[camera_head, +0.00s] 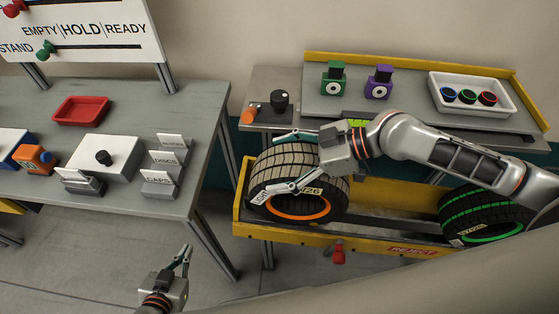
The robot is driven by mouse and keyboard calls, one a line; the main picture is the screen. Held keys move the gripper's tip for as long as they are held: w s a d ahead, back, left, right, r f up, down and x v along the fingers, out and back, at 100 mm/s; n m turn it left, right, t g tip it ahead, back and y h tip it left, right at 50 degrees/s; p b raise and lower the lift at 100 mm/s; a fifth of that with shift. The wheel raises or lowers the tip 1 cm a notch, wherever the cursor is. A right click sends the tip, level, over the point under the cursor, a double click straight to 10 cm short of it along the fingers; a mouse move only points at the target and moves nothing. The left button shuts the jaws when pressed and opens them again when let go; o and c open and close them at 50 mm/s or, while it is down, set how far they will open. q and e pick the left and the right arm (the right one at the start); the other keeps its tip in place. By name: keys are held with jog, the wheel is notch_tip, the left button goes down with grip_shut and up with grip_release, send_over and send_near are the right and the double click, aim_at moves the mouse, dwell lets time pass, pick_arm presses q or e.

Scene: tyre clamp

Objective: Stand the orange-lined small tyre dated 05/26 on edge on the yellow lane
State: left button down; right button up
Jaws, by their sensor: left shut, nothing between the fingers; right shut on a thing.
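The orange-lined tyre (282,165) is inside the yellow-edged trough (300,238), at its left end. Its tread faces up and its orange inner ring (297,214) faces the near side. A pale label on it is partly covered; only "26" reads clearly. My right gripper (293,162) comes in from the right and is shut on this tyre, one finger across the tread's far side and one across its near side. I cannot tell whether the tyre bears on the trough floor. My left gripper (184,256) is shut and empty, low in the view, well apart from the tyre.
A green-lined tyre (483,216) lies at the trough's right end, near the word REJECT. A red knob (339,252) sticks out in front. Behind is a bench with a white tray (505,100) and green and purple devices. The grey table (200,110) stands left.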

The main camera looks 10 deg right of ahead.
aim_at(306, 159)
jog(key=shift+f, duration=0.2)
dwell(1.0)
jog(key=o, duration=2)
jog(key=shift+o, duration=0.7)
jog(key=shift+f, duration=0.25)
jog(key=shift+b, duration=0.3)
jog(key=shift+d+r, duration=0.2)
jog(key=shift+s+d+r, duration=0.15)
jog(key=shift+d, duration=0.1)
jog(key=shift+p+v, duration=0.4)
jog(key=shift+v, duration=0.9)
jog(key=shift+s+d+r, duration=0.1)
jog(key=shift+d+r, duration=0.05)
jog(key=shift+d, duration=0.1)
